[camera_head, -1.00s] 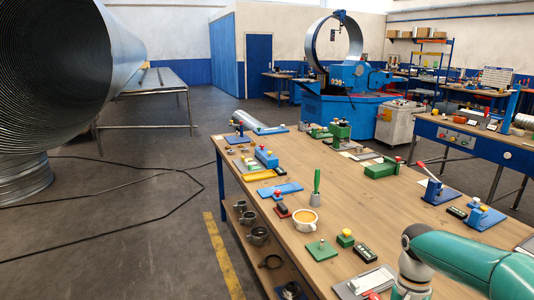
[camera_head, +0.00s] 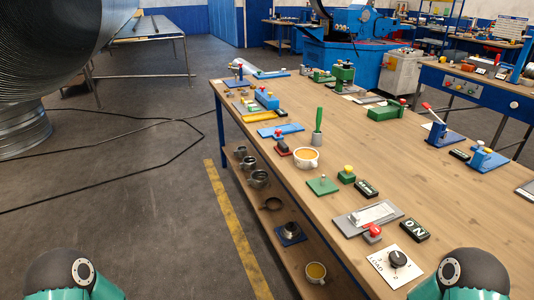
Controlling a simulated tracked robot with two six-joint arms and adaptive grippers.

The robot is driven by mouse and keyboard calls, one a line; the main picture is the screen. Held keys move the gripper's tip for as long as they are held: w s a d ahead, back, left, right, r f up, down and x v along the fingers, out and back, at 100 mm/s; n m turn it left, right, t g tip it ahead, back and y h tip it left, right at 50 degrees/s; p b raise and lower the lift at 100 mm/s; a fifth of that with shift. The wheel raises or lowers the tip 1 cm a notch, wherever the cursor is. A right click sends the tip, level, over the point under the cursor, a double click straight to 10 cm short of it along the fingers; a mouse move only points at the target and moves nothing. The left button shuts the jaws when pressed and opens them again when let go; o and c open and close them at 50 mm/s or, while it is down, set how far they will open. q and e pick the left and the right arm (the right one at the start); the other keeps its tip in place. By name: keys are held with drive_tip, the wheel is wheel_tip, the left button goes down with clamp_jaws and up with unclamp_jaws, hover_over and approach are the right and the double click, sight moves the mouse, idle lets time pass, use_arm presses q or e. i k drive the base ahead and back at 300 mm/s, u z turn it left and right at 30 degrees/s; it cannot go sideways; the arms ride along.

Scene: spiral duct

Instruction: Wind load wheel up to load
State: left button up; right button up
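A black round knob (camera_head: 398,258), which looks like the load wheel, sits on a white plate (camera_head: 383,270) at the near edge of the wooden bench. The plate carries the word LOAD and a few small marks around the knob. Which mark the knob points to is too small to tell. Nothing touches the knob. Dark rounded joints with teal links of my two arms show at the bottom left and bottom right corners. Neither gripper is in the picture.
Beside the plate on the bench (camera_head: 452,230) are a black ON sign (camera_head: 414,229), a grey switch panel (camera_head: 372,215) and a red-topped button (camera_head: 374,231). A cup (camera_head: 306,158) stands farther back. A lower shelf holds a cup (camera_head: 316,272). Bare bench lies right of the knob.

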sight(397, 259)
drive_tip(key=u, duration=1.35)
drive_tip(key=i, duration=0.1)
drive_tip(key=z, duration=2.8)
